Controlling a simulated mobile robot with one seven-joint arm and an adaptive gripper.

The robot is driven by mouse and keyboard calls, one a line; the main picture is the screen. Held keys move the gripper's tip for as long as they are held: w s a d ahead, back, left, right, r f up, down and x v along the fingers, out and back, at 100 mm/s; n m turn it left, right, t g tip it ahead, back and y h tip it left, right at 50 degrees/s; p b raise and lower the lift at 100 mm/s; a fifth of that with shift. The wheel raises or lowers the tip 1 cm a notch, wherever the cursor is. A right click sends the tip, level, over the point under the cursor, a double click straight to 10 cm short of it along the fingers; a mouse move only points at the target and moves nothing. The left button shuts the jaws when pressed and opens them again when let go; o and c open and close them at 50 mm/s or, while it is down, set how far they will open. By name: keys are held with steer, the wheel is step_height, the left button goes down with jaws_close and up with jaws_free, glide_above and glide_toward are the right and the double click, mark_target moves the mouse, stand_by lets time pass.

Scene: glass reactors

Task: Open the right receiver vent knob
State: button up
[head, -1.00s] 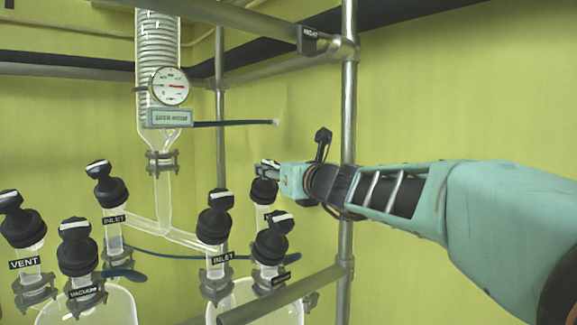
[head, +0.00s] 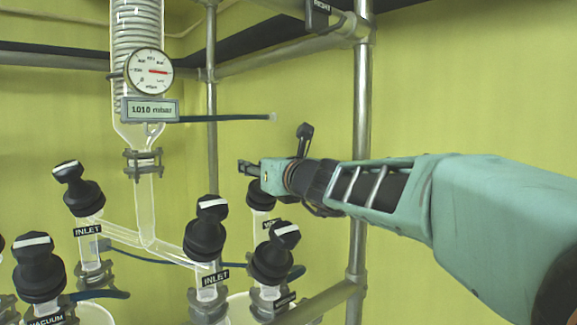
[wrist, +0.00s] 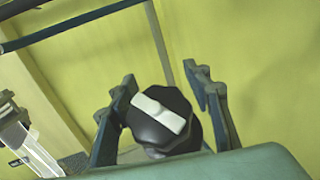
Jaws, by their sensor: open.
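The right receiver vent knob (head: 260,197) is a black ribbed cap on a glass neck, at the back of the right cluster. Its label (head: 271,223) is partly hidden. My gripper (head: 247,168) is at the top of this knob in the head view, and its arm comes in from the right. In the wrist view my gripper (wrist: 160,88) is open, with one dark finger on each side of a black knob (wrist: 160,130) with a white bar on top. The white bar lies tilted, down to the right. Gaps show between the fingers and the knob. Contact cannot be seen.
A right inlet knob (head: 205,240) and another black knob (head: 272,258) stand close in front. A left inlet knob (head: 82,195) and a vacuum knob (head: 40,275) are farther left. A metal post (head: 361,130) stands behind my arm. A pressure gauge (head: 150,72) hangs upper left.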

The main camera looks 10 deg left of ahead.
steer(key=shift+s, duration=0.1)
steer(key=shift+c, duration=1)
steer(key=c, duration=1)
steer(key=shift+n+p, duration=0.3)
jaws_close()
steer(key=n+g+y+p, duration=0.2)
steer(key=n, duration=0.1)
steer(key=shift+s+a, duration=0.2)
steer(key=shift+a, duration=0.1)
steer(key=shift+s+a+f+n+g+y+p, duration=0.1)
steer(key=shift+s+a+n+g+y+p, duration=0.1)
steer(key=shift+n+g+y+p, duration=0.45)
steer(key=shift+s+a+f+n+g+y+p, duration=0.1)
steer(key=shift+s+n+g+y+p, duration=0.2)
steer(key=shift+n+g, duration=0.65)
steer(key=shift+s+a+n+g+y+p, duration=0.15)
steer(key=shift+n+g+y+p, duration=0.35)
steer(key=shift+n+g, duration=0.25)
